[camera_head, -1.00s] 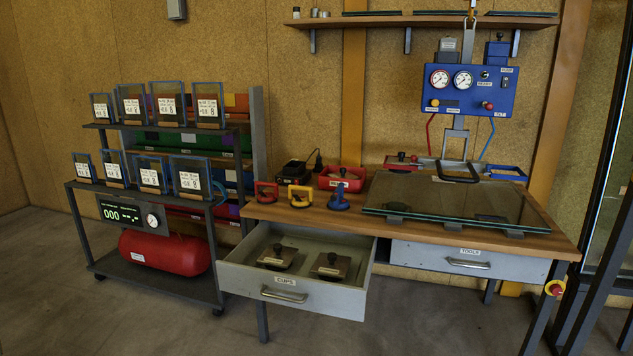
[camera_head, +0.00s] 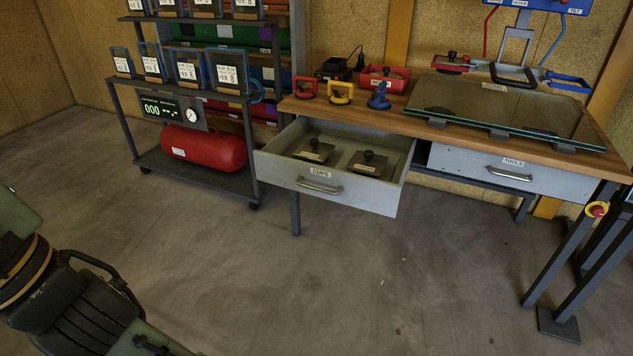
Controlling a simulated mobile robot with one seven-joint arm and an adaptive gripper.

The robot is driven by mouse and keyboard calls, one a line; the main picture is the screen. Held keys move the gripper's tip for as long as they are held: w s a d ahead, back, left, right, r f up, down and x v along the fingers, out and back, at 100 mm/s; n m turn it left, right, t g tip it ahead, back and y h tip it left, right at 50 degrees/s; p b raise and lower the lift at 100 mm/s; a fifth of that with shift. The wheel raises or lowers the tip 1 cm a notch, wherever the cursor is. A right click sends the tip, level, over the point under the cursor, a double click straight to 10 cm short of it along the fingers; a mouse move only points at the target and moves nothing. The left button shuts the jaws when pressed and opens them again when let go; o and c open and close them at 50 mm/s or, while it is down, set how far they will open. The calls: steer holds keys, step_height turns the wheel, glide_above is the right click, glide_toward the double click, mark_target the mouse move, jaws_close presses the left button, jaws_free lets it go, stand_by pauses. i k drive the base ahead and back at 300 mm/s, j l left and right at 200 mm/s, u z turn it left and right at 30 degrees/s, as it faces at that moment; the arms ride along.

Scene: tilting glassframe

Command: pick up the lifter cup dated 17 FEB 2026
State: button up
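Two lifter cups lie in the open drawer labelled CUPS (camera_head: 330,190): a left cup (camera_head: 313,151) and a right cup (camera_head: 368,163). Each has a brownish square plate, a black knob and a small pale label. The dates on the labels are too small to read. Another dark-knobbed cup (camera_head: 452,62) sits in the left red holder of the lifting frame, and a dark knob shows in the red bin (camera_head: 384,78). Parts of my arm (camera_head: 70,305) show at the lower left, well apart from the drawer. My gripper's fingertips are not in view.
Red (camera_head: 305,87), yellow (camera_head: 341,93) and blue (camera_head: 379,97) hand lifters stand on the workbench (camera_head: 420,128). A glass pane (camera_head: 500,108) lies at its right. The TOOLS drawer (camera_head: 500,168) is shut. A rack with a red tank (camera_head: 205,147) stands left. The floor in front is clear.

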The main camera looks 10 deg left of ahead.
mark_target(367, 164)
steer(key=i+j, duration=0.15)
steer(key=i, duration=0.25)
steer(key=i+j, duration=0.15)
steer(key=i, duration=0.3)
steer(key=i+j, duration=0.1)
steer(key=i, duration=0.3)
steer(key=i+z, duration=0.05)
